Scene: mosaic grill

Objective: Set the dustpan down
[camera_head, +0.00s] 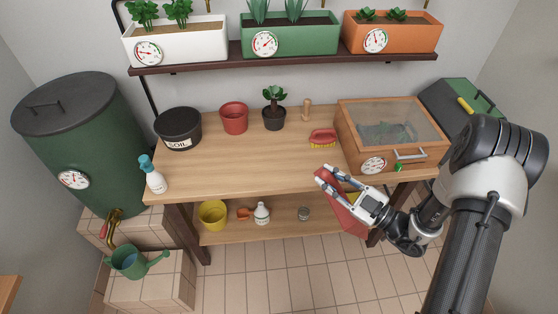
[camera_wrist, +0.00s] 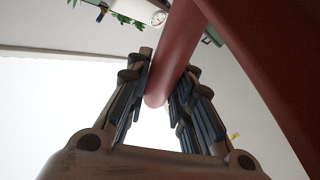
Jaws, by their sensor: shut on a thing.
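A red dustpan (camera_head: 342,212) is held in my gripper (camera_head: 328,178) in front of the wooden bench's front edge, to the right of its middle. In the wrist view the dustpan's red handle (camera_wrist: 178,55) runs between the two fingers of my gripper (camera_wrist: 164,90), which are shut on it. The dustpan's broad red pan (camera_wrist: 270,60) fills the upper right of that view. In the head view the fingers and hand hide part of the dustpan, and it appears to hang tilted.
The wooden bench (camera_head: 220,165) has clear room at its middle front. A red brush (camera_head: 323,138) lies near the wooden cold frame (camera_head: 345,125). A spray bottle (camera_head: 153,175), soil bucket (camera_head: 178,128), red pot (camera_head: 234,118) and potted plant (camera_head: 274,118) stand on it. A lower shelf (camera_head: 280,231) holds small items.

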